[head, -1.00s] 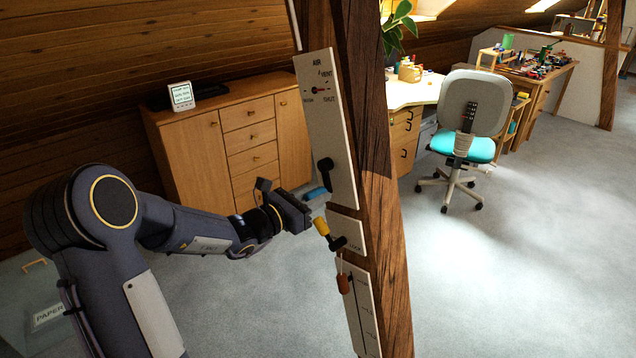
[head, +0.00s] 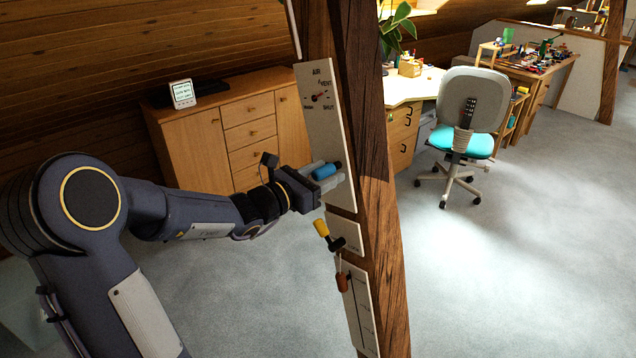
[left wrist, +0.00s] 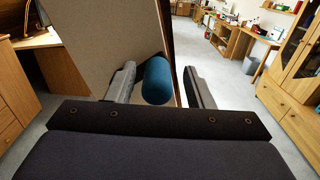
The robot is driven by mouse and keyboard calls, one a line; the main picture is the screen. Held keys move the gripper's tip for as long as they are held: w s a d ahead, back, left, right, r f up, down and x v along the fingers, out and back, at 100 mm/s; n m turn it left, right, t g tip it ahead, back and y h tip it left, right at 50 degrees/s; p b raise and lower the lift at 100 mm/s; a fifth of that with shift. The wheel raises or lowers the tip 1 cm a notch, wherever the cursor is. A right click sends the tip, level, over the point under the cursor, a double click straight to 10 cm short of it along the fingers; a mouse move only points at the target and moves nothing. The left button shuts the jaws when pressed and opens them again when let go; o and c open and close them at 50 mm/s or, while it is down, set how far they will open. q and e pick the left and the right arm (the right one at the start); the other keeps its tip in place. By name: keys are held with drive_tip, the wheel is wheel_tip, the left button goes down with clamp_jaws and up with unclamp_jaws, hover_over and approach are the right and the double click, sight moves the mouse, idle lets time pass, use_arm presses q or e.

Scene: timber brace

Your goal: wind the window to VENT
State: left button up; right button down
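A pale panel (head: 321,126) on the timber post carries a small AIR dial (head: 318,97) marked VENT and SHUT; its needle is too small to read surely. Below the dial is a crank with a blue handle (head: 325,172) sticking out from the panel. My left gripper (head: 322,175) is at this handle, one finger on each side. In the left wrist view the blue handle (left wrist: 157,80) lies between the open fingers, with a visible gap to the right finger. The crank's arm is mostly hidden by the gripper. My right gripper is not in view.
Just below, a smaller plate (head: 344,232) holds a yellow-handled crank (head: 321,229), and a lower plate (head: 360,308) has a hanging brown-red toggle (head: 342,281). The timber post (head: 380,215) stands behind. A cabinet (head: 225,140) and swivel chair (head: 470,120) stand farther back.

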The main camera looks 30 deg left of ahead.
use_arm(q)
drive_tip(key=shift+o, duration=1.2)
drive_tip(key=shift+f, duration=0.1)
drive_tip(key=shift+s, duration=0.1)
drive_tip(key=shift+v, duration=3.7)
drive_tip(key=shift+d, duration=0.1)
